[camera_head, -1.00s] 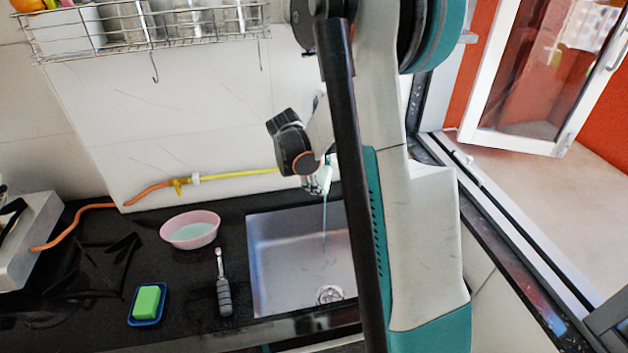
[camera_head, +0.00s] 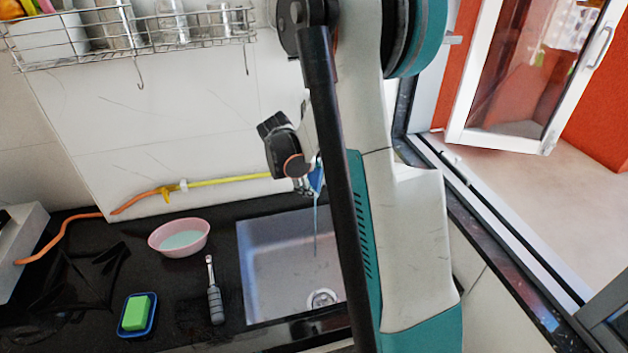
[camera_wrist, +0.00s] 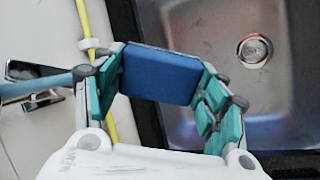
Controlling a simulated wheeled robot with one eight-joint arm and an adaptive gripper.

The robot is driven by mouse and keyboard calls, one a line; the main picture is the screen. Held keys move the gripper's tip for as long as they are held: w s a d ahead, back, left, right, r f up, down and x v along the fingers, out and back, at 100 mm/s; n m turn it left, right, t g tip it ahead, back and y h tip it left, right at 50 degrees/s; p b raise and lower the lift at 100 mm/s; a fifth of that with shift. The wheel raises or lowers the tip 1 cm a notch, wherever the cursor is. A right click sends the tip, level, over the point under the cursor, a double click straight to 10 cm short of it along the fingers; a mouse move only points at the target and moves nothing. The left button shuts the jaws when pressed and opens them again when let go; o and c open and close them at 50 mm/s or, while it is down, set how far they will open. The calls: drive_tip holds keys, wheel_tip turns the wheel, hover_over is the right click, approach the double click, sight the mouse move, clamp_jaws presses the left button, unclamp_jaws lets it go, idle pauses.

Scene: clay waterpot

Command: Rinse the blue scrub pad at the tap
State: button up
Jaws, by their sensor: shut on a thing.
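The blue scrub pad (camera_wrist: 161,75) is a flat blue block between the teal fingers of my gripper (camera_wrist: 160,82) in the wrist view. The fingers are shut on its two sides. In the head view my gripper (camera_head: 306,184) is above the back of the sink, and a blue bit of the pad (camera_head: 317,178) shows beside my arm. A thin pale-blue stream of water (camera_head: 315,232) falls below it into the sink. The tap (camera_wrist: 38,84) shows at the left of the wrist view, with a pale-blue band across it. My arm hides the tap in the head view.
The steel sink (camera_head: 275,262) has a round drain (camera_head: 322,299). Left of it on the black counter are a pink bowl (camera_head: 158,240), a dark-handled brush (camera_head: 215,300) and a green sponge (camera_head: 135,312) in a blue dish (camera_head: 122,327). A yellow-orange hose (camera_head: 225,181) runs along the wall.

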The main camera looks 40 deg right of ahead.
drive_tip(key=s+a, duration=0.1)
drive_tip(key=a, duration=0.6)
drive_tip(key=shift+a+b, duration=0.15)
drive_tip(key=shift+b, duration=0.2)
drive_tip(key=shift+r, duration=0.1)
idle(1.3)
drive_tip(key=a+r+p, duration=0.2)
drive_tip(key=a+r, duration=0.2)
drive_tip(key=a, duration=0.1)
drive_tip(key=shift+s, duration=0.4)
drive_tip(key=shift+f, duration=0.1)
idle(0.5)
